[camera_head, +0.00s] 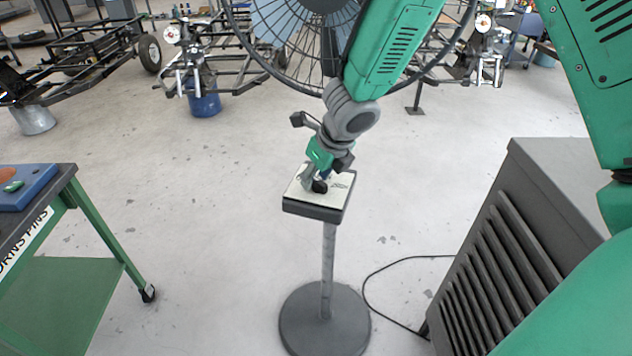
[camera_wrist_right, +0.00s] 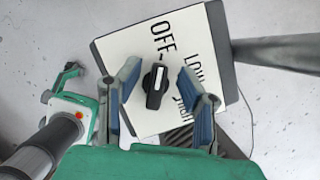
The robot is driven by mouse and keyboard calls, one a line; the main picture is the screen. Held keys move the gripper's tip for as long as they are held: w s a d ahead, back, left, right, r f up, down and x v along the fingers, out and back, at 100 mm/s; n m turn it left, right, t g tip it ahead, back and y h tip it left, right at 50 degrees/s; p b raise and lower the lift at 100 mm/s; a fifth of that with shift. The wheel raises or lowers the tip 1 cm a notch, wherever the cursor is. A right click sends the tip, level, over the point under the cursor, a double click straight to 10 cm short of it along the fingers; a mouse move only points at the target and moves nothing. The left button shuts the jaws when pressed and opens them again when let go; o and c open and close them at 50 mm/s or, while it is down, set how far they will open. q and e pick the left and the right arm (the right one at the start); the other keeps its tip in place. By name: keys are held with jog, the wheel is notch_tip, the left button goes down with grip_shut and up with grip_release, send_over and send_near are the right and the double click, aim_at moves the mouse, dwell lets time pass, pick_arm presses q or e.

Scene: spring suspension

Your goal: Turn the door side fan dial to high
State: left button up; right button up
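The fan control box (camera_head: 315,211) stands on a grey pole with a round base, in the middle of the head view. In the right wrist view its white face (camera_wrist_right: 120,48) carries OFF, LOW and a partly hidden HIGH label. The black dial (camera_wrist_right: 155,86) has a white mark that points roughly towards the OFF label. My right gripper (camera_wrist_right: 160,88) is open, with one blue-padded finger on each side of the dial and a gap on both sides. In the head view the right gripper (camera_head: 317,183) is over the box and partly hides the dial.
A large caged fan (camera_head: 285,25) stands behind my right arm. A louvred grey cabinet (camera_head: 550,170) is at right, with a black cable (camera_head: 385,268) on the floor. A green table (camera_head: 70,290) is at left. Floor around the stand is mostly clear.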

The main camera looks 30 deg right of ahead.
jog(key=shift+a+f, duration=0.1)
jog(key=shift+a, duration=0.05)
grip_shut()
jog(key=shift+d, duration=0.2)
